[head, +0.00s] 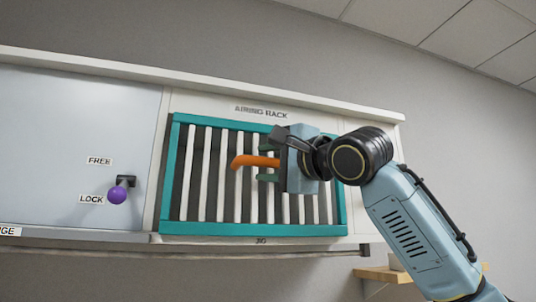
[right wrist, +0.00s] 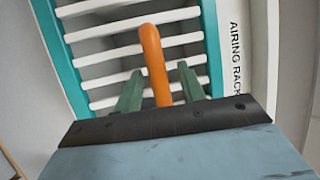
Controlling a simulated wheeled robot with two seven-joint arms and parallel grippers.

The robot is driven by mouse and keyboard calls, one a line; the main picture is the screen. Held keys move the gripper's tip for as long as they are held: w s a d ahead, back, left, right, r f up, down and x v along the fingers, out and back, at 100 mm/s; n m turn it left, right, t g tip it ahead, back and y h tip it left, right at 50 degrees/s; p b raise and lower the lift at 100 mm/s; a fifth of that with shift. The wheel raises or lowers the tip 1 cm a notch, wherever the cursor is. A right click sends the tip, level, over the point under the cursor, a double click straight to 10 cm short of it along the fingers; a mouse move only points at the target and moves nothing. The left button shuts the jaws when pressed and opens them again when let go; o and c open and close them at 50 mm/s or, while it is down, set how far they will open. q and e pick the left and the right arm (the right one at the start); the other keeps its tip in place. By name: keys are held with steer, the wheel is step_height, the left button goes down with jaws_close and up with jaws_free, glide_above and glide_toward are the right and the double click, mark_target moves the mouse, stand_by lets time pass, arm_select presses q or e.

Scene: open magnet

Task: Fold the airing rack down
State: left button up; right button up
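The airing rack (head: 257,229) has a teal frame with white slats and stands flat in the cabinet front under the words "AIRING RACK". It also shows in the right wrist view (right wrist: 212,45). An orange handle (head: 250,161) sticks out in front of its slats. My right gripper (head: 267,165) is at this handle. In the right wrist view its two green fingers (right wrist: 160,85) are apart, with the orange handle (right wrist: 155,60) between them and gaps on both sides. A purple knob (head: 117,195) sits beside the "LOCK" label, below "FREE". My left gripper is not in view.
A pale blue-grey panel (head: 60,140) fills the cabinet left of the rack. A ledge runs along the cabinet's lower edge. A small wooden shelf (head: 385,274) is at the lower right, partly behind my right arm.

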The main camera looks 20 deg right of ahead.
jaws_close()
stand_by(0.3)
